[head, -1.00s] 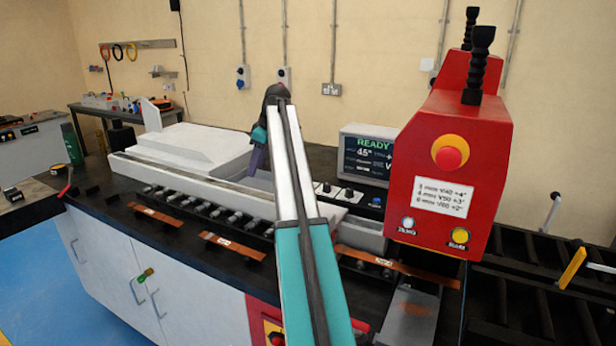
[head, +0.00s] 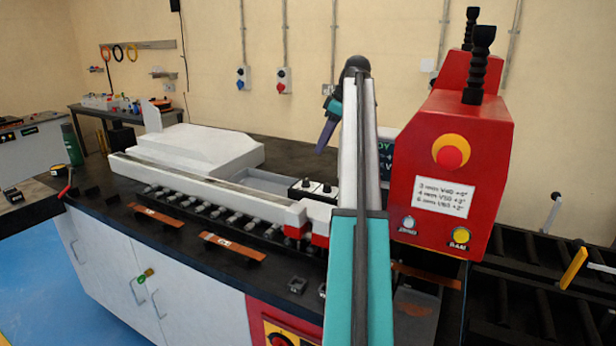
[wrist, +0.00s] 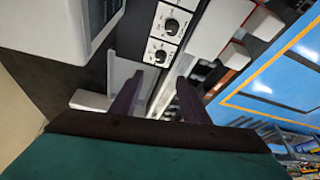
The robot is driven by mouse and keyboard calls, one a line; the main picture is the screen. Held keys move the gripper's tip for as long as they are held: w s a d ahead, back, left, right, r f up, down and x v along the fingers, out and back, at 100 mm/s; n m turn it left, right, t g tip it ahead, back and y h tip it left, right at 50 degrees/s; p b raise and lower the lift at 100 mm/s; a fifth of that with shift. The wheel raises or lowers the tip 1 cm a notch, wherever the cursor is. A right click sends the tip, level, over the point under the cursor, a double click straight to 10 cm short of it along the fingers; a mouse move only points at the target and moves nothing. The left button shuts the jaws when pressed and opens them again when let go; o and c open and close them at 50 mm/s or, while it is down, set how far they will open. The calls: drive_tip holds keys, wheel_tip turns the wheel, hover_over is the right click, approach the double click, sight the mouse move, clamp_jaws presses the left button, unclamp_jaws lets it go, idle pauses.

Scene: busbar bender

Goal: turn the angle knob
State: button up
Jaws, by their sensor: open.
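A control panel with dark round knobs stands behind the bender's bed. Two knobs show in the head view, a left one (head: 305,184) and a right one (head: 327,188); my arm hides what lies to their right. In the wrist view two knobs with white dials, an upper one (wrist: 171,25) and a lower one (wrist: 160,56), lie beyond my fingertips. I cannot read which is the angle knob. My gripper (head: 327,134) is open and empty, above and behind the panel in the head view. Its two dark fingers (wrist: 160,85) are apart, touching no knob.
A display (head: 386,158), mostly hidden by my arm, stands behind the panel. The red bender head (head: 440,190) with an emergency button (head: 449,153) rises close to the right. Copper bars (head: 232,245) lie along the front. The white cover (head: 195,146) is at left.

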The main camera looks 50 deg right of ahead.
sight(306, 180)
drive_tip(key=p+x, duration=0.1)
drive_tip(key=x, duration=1.3)
drive_tip(key=shift+s, duration=0.1)
